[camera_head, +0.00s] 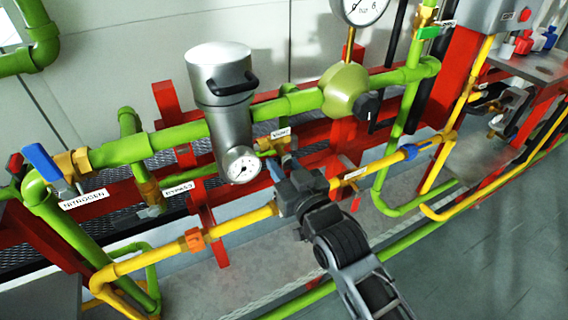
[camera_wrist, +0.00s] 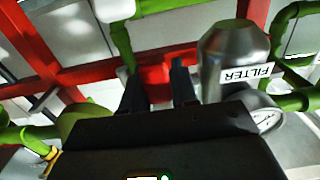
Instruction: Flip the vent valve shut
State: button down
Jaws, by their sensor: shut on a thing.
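The vent valve shows in the head view as a brass body (camera_head: 267,146) under the small VENT label (camera_head: 281,133), below the green pipe. Its blue handle (camera_head: 274,168) shows only in part beside my gripper. My gripper (camera_head: 284,165) is at the handle, with its jaws shut on it; my wrist hides most of the contact. In the wrist view my two dark fingers (camera_wrist: 159,82) stand slightly apart in front of a red beam, and the handle between them cannot be made out.
A steel filter housing (camera_head: 221,95) with a gauge (camera_head: 241,164) stands close left of my gripper. A round green regulator (camera_head: 345,91) is up to the right. A yellow pipe (camera_head: 240,219) runs under my wrist. A blue NITROGEN valve handle (camera_head: 42,162) is at far left.

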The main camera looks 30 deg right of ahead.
aim_at(287, 174)
jog(key=c, duration=1)
grip_release()
jog(key=shift+o, duration=0.2)
jog(key=shift+s+b, duration=0.35)
jog(key=shift+s, duration=3.55)
jog(key=s+f+g, duration=0.1)
jog(key=s+f, duration=0.1)
jog(key=s, duration=0.7)
jog(key=s+f+g, duration=0.1)
jog(key=s+f, duration=0.1)
jog(key=s, duration=0.7)
jog(key=s+r, duration=0.3)
jog(key=s, duration=0.5)
jog(key=s+r+g, duration=0.1)
jog(key=s+r, duration=0.2)
jog(key=s, duration=0.5)
jog(key=shift+d, duration=0.25)
